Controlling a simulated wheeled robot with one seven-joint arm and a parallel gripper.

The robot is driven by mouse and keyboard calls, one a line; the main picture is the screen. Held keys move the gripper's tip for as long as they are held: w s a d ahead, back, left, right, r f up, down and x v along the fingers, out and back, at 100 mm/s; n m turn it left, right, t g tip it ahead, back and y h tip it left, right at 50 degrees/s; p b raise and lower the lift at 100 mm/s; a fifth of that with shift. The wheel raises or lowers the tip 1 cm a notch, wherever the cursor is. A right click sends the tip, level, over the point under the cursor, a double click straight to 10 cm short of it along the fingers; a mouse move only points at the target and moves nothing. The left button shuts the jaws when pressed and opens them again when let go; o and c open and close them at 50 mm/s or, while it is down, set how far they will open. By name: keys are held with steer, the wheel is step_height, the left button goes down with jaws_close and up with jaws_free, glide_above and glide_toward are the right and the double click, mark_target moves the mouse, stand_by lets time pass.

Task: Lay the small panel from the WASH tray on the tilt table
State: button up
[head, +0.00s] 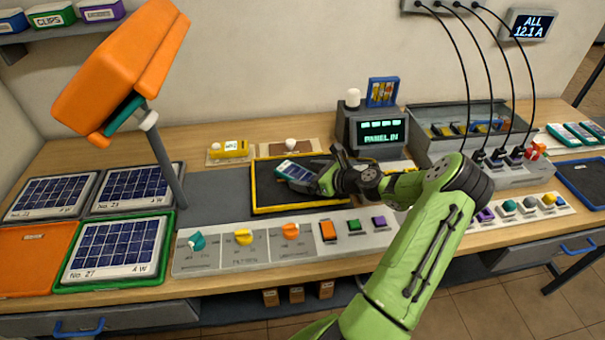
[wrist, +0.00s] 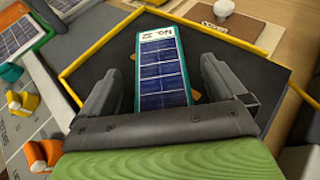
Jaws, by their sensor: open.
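A small blue solar panel (head: 296,171) with a teal edge and a white number strip lies on the dark bed of the yellow-rimmed tilt table (head: 258,187). In the wrist view the panel (wrist: 163,72) lies between my fingers, with gaps on both sides. The strip seems to read No. 32. My gripper (head: 322,176) is open around the near end of the panel, low over the bed; it also shows in the wrist view (wrist: 162,82). The panel's near end is hidden by my gripper. I cannot read which tray is labelled WASH.
An orange tray (head: 30,262) at left is empty; larger panels lie in trays beside it. An orange lamp head (head: 120,70) hangs at upper left. A console (head: 380,133) behind the table reads PANEL IN. Knobs and buttons line a front strip (head: 265,255). A blue-rimmed tray (head: 590,185) is at right.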

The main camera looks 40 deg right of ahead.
steer(key=p+v, duration=0.1)
steer(key=v, duration=0.8)
steer(key=shift+s+r, duration=0.2)
steer(key=shift+s, duration=0.05)
steer(key=w+a+r+n+g, duration=0.1)
steer(key=a+r+n+g, duration=0.3)
steer(key=a+n, duration=0.6)
steer(key=a+r+n+g, duration=0.45)
steer(key=a+n, duration=0.45)
steer(key=a, duration=0.3)
steer(key=s+a+r+n+h, duration=0.1)
steer(key=s+a+r+n, duration=0.3)
steer(key=s+n, duration=0.3)
steer(key=s+a+r+n+h, duration=0.1)
steer(key=s+a+r+n, duration=0.3)
steer(key=s+a+n, duration=0.3)
steer(key=shift+s+n+t+h, duration=0.3)
steer(key=shift+s+n+t, duration=0.15)
steer(key=shift+s, duration=0.4)
steer(key=shift+d, duration=0.1)
